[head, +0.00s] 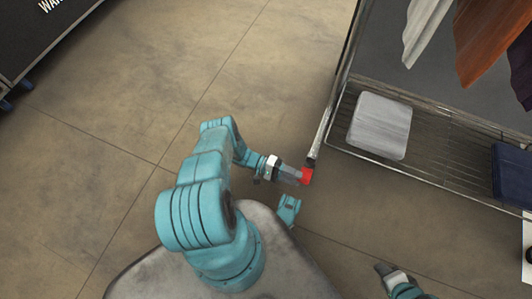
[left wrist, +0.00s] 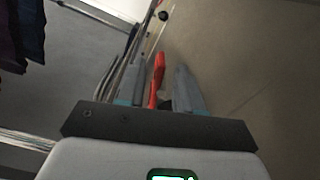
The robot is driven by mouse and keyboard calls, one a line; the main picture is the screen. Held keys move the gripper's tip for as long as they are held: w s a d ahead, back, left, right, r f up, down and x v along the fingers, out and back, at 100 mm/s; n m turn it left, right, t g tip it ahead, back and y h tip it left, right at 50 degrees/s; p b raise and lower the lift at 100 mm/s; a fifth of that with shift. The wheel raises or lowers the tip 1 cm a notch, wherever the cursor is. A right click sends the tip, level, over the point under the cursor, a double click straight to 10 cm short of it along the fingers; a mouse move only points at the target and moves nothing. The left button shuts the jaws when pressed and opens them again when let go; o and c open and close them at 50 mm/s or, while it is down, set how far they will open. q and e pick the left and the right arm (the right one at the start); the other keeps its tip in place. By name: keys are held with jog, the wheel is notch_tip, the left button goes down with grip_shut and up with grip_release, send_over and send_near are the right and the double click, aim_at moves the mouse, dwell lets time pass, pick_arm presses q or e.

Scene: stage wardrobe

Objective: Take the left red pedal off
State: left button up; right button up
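The left red pedal (head: 306,176) is at the near corner of the garment rack's base, at the foot of its metal post. My left gripper (head: 291,173) reaches it from the left. In the left wrist view the red pedal (left wrist: 157,77) stands between the two grey fingers of my left gripper (left wrist: 162,82). The fingers are apart, with a gap between the pedal and the right finger; the left finger looks close to it. The pedal's lower end is partly hidden. My right gripper (head: 385,269) is low in the head view, away from the rack; its finger opening is unclear.
The garment rack has a wire shelf (head: 440,125) with a grey-white folded item (head: 380,125) and a dark blue folded item (head: 513,176). Clothes (head: 478,40) hang above. A black case (head: 35,35) stands at upper left. The floor (head: 150,90) between is clear.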

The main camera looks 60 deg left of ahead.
pick_arm(q)
jog(key=v, duration=1.3)
